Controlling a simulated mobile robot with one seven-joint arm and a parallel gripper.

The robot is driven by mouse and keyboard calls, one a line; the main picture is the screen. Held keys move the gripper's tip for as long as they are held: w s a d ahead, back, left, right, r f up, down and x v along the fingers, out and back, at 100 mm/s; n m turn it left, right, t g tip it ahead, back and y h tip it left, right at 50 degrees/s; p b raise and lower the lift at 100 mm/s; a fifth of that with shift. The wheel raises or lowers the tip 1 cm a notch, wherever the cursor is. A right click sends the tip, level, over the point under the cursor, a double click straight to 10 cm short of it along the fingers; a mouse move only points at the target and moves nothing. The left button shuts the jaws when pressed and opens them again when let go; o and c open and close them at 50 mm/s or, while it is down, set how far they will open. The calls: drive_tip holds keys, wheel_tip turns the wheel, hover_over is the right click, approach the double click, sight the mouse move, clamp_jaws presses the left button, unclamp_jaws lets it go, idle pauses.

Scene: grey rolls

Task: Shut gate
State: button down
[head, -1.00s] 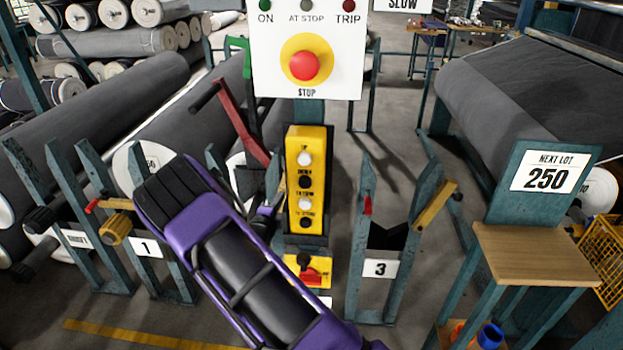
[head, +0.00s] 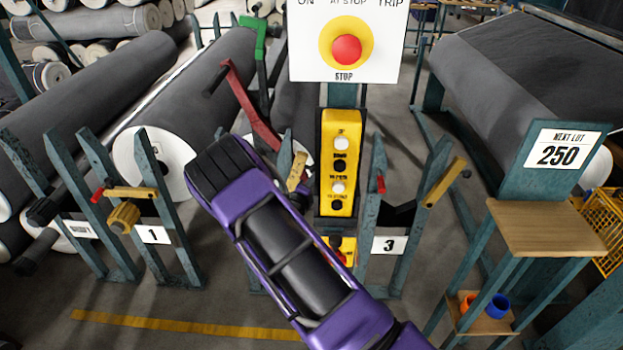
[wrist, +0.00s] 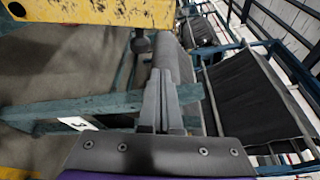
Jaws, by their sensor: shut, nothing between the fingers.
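In the head view, stand 1 (head: 152,235) has its yellow gate bar (head: 130,193) lying level across the top. Stand 3 (head: 389,244) has its yellow gate bar (head: 445,182) tilted upward, away from the left post. A third yellow bar (head: 298,171) stands steeply beside the button box, its stand mostly hidden by my purple arm. My gripper (wrist: 161,78) is shut and empty in the wrist view, near a teal beam (wrist: 95,108) with a white plate. I cannot tell whether it touches the beam. In the head view my arm hides the fingers.
A yellow button box (head: 341,165) and a stop panel (head: 345,45) stand in the middle. Red (head: 245,105) and green levers rise at left. Large grey rolls (head: 180,110) lie behind. A wooden shelf (head: 545,228) is at right. Floor in front is clear.

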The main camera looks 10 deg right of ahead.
drive_tip(key=w, duration=0.6)
drive_tip(key=shift+w+a+r, duration=0.2)
drive_tip(key=shift+w+r, duration=0.1)
drive_tip(key=shift+a, duration=0.15)
